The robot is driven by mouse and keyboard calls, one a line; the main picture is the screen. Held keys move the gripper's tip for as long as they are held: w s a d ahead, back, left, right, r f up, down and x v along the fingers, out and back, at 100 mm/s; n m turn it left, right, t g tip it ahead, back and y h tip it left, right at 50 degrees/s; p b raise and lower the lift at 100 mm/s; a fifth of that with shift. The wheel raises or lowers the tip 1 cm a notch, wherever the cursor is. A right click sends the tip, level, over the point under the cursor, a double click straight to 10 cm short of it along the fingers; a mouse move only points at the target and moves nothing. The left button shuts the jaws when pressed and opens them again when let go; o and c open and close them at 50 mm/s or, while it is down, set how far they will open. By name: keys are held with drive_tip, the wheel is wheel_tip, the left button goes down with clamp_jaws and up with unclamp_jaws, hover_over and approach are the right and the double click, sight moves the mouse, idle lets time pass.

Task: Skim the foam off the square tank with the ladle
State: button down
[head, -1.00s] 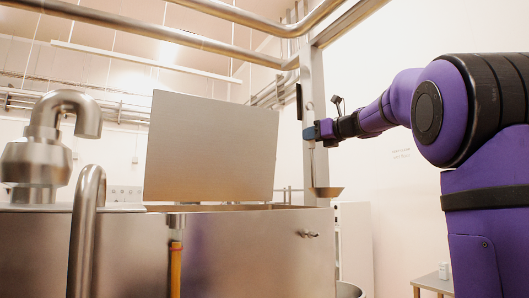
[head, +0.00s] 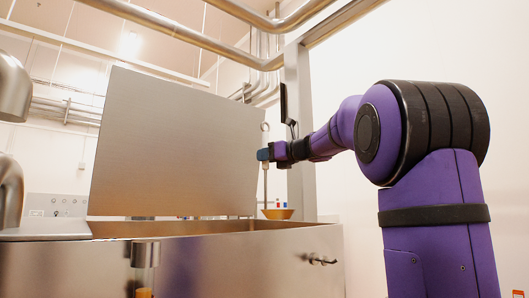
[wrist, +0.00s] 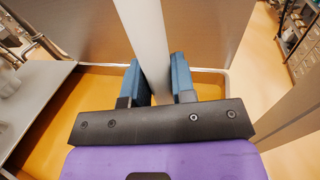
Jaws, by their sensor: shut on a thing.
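My gripper (head: 265,154) is shut on the upper part of the ladle's handle. The ladle (head: 265,182) hangs upright, with a ring at its top and its bowl low, just above the rim at the back right of the square tank (head: 230,262). In the wrist view the pale handle (wrist: 146,35) stands between the blue fingers (wrist: 156,82); the bowl is hidden there. An orange surface (wrist: 50,115) shows inside the tank rim in the wrist view; I cannot tell foam from liquid. In the head view the tank wall hides the contents.
The raised steel lid (head: 180,145) stands behind the opening, close left of my gripper. A steel post (head: 301,130) rises behind the ladle, with pipes (head: 190,38) overhead. A sight glass (head: 145,272) and a small fitting (head: 320,260) are on the tank's front.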

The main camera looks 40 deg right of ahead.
sight(266, 190)
wheel_tip(266, 190, down, 11)
drive_tip(key=shift+r, duration=0.2)
drive_tip(key=w+a, duration=0.8)
drive_tip(key=a, duration=0.5)
drive_tip(key=s+a, duration=1)
drive_tip(key=a, duration=0.3)
wheel_tip(266, 190, up, 13)
drive_tip(key=shift+w, duration=0.3)
